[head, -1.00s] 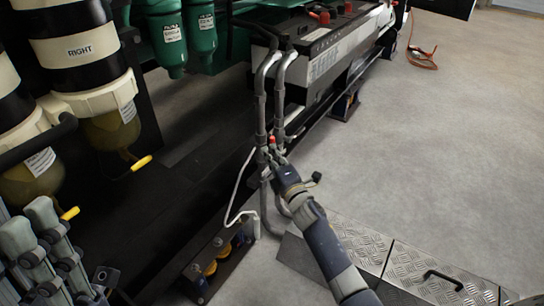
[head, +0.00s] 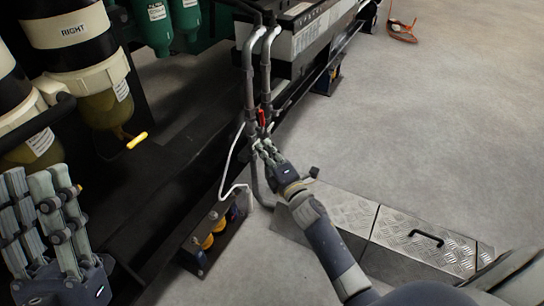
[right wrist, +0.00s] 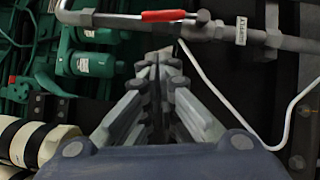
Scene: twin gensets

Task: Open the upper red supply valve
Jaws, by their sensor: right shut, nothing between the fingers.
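A red valve lever (head: 262,117) sits on the grey vertical pipes beside the black skid frame. In the right wrist view the red lever (right wrist: 170,15) lies along the pipe, roughly parallel to it. Only one red lever shows. My right gripper (head: 264,148) is just below the lever, apart from it. In the right wrist view its fingertips (right wrist: 158,62) meet with nothing between them, and the lever is beyond them. My left gripper (head: 42,185) is at the lower left, fingers up and spread, empty, far from the valve.
A white cable (head: 232,165) hangs beside the pipes down to a box with yellow parts (head: 212,240). A metal tread plate (head: 400,236) with a handle lies below right. A canister marked RIGHT (head: 72,35) stands at left.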

